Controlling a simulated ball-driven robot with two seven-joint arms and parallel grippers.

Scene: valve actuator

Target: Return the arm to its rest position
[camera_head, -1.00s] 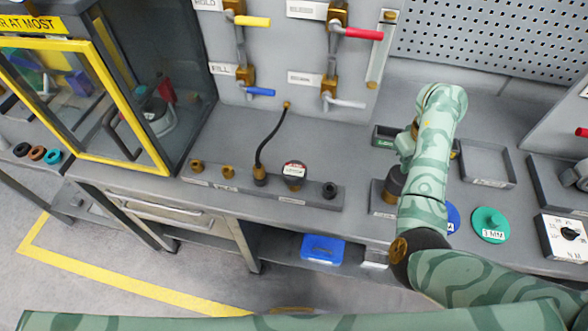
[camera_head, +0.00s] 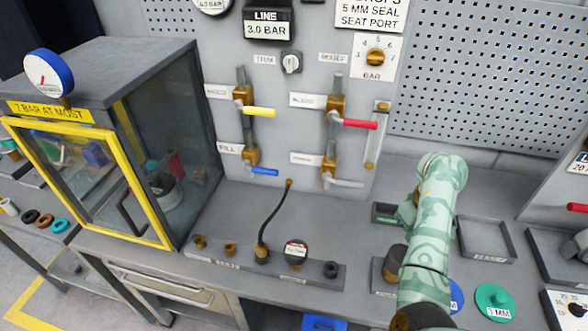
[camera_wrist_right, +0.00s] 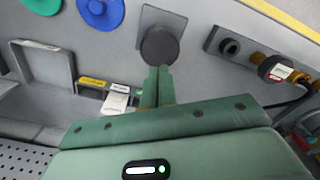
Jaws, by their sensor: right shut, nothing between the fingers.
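My right arm (camera_head: 432,235) reaches over the bench at the right of the head view, with its hand bent down beside a dark cylinder (camera_head: 395,262) on a grey square base. In the right wrist view my right gripper (camera_wrist_right: 158,70) is shut and empty. Its fingertips overlap the lower edge of that cylinder (camera_wrist_right: 160,45) in the picture; I cannot tell whether they touch. In the head view the arm hides most of the hand and part of the cylinder's base. My left gripper is not in view.
A fixture strip (camera_head: 325,281) with several fittings and a black hose (camera_head: 264,225) lies left of the arm. The valve panel (camera_head: 300,135) stands behind. A small labelled tray (camera_head: 385,211), a grey tray (camera_head: 485,255) and a teal disc (camera_head: 494,298) are near the arm. A yellow-framed cabinet (camera_head: 150,243) is left.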

